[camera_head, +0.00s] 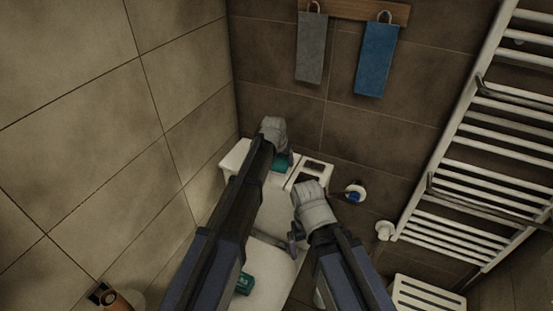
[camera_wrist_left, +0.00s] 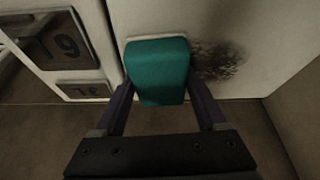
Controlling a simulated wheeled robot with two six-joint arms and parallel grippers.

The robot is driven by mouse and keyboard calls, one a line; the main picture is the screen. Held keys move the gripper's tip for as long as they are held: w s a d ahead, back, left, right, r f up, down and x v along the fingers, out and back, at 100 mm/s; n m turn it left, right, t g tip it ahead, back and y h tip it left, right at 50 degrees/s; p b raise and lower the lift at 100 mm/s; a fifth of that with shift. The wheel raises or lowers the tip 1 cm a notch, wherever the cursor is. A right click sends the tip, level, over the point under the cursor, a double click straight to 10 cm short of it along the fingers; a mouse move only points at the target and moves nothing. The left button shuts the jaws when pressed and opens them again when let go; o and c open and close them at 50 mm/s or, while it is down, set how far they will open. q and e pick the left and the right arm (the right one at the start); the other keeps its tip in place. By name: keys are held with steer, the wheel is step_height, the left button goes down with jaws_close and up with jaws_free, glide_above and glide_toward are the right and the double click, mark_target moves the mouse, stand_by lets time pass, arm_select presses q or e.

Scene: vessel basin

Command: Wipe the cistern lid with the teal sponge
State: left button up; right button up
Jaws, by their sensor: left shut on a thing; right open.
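My left gripper (camera_head: 280,158) is shut on the teal sponge (camera_head: 281,164), over the white cistern lid (camera_head: 236,156). In the left wrist view the sponge (camera_wrist_left: 157,72) sits between the two fingers (camera_wrist_left: 165,105), with a pale strip along its far edge. It is over or against the lid (camera_wrist_left: 265,30); contact is hard to tell. A dark, speckled smudge (camera_wrist_left: 220,62) marks the lid just right of the sponge. My right gripper (camera_head: 294,238) is open and empty, lower in the head view, near the toilet.
A dark numbered panel (camera_wrist_left: 57,40) lies left of the sponge. A teal box (camera_head: 245,284) sits on the white toilet below. Grey (camera_head: 311,47) and blue (camera_head: 377,58) towels hang on the back wall. A white towel radiator (camera_head: 490,150) stands right; a tiled wall (camera_head: 90,120) bounds the left.

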arm_select(q)
steer(key=shift+f, duration=0.15)
steer(key=shift+w+a, duration=0.15)
steer(key=shift+a, duration=0.3)
steer(key=shift+w+a, duration=0.3)
steer(key=shift+a, duration=0.35)
steer(key=shift+w+a, duration=0.25)
steer(key=shift+a, duration=0.4)
steer(key=shift+a, duration=0.1)
steer(key=shift+w+a, duration=0.45)
steer(key=shift+a, duration=0.65)
steer(key=shift+w+a, duration=0.45)
steer(key=shift+a, duration=0.65)
steer(key=shift+w+a, duration=0.45)
steer(key=shift+a, duration=0.65)
steer(key=shift+w+d, duration=0.1)
steer(key=shift+w, duration=0.05)
